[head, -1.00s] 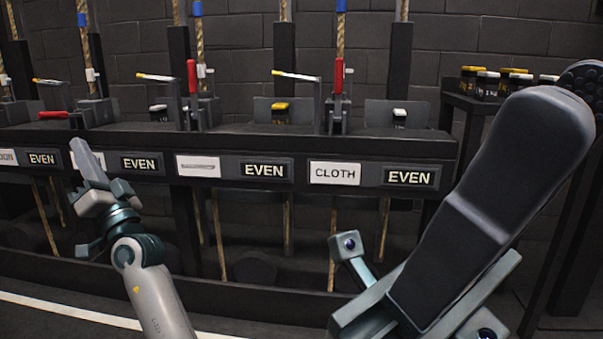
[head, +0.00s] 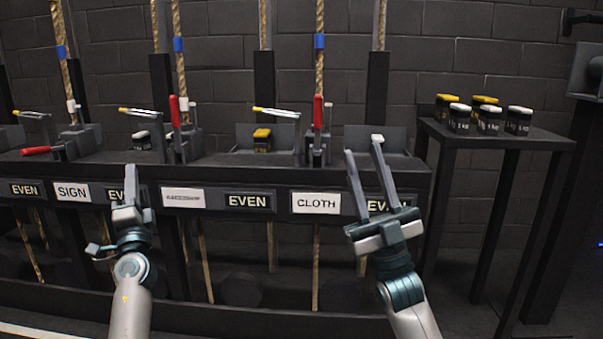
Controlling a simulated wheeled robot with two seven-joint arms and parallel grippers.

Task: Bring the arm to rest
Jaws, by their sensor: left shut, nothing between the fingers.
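My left gripper (head: 131,180) is raised in front of the bench's label strip at the left. Its fingers are together with nothing between them, and they partly cover an EVEN label. My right gripper (head: 363,158) stands in front of the right end of the bench. Its two long fingers are apart and nothing shows between them; it partly covers the rightmost EVEN label (head: 377,206). I cannot tell whether either gripper touches the bench.
Labels include SIGN (head: 73,192) and CLOTH (head: 317,203). A side table (head: 500,135) at the right holds several yellow- and white-topped blocks (head: 489,120).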

